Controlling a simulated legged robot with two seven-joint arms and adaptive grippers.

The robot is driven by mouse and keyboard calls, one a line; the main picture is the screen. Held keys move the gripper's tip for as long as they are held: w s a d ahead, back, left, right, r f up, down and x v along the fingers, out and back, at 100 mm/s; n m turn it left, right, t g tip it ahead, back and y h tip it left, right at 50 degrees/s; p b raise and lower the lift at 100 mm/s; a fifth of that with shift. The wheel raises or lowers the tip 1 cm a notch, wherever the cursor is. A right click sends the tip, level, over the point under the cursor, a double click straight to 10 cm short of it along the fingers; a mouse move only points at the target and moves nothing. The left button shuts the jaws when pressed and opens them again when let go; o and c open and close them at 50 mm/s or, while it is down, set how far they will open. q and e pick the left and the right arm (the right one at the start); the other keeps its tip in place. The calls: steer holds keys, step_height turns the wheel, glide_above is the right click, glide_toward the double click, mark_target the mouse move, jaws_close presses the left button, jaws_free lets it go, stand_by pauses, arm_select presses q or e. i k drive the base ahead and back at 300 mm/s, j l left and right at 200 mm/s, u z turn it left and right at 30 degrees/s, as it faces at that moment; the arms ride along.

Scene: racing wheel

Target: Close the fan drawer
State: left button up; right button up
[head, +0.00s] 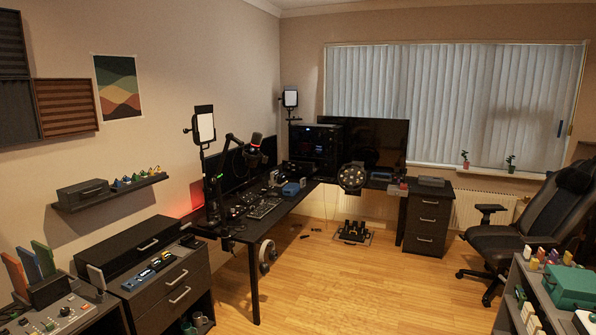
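No fan is clearly visible, and I cannot tell which drawer is the fan drawer. A dark drawer unit (150,310) stands at the lower left with silver handles on its front. A low black box with a handle (125,255) rests at the back of its top. A black drawer cabinet (427,222) stands under the right end of the desk by the window. Its stacked drawers look flush. Neither of my grippers is in view.
A black L-shaped desk (252,232) holds monitors, a keyboard and a racing wheel (352,177). Pedals (354,232) sit on the floor beneath. An office chair (520,235) and a cluttered shelf (530,300) stand at right. The wooden floor (365,290) is open in the middle.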

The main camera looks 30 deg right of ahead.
mark_target(304, 169)
steer(key=i+l+z, duration=0.15)
steer(key=i+z, duration=0.25)
steer(key=i+l+z, duration=0.1)
steer(key=i+z, duration=0.25)
steer(key=i+l+z, duration=0.25)
steer(key=i+z, duration=0.2)
steer(key=i, duration=0.3)
steer(key=i+z, duration=0.4)
steer(key=i, duration=1.4)
steer(key=i+l+u, duration=0.15)
steer(key=i, duration=0.95)
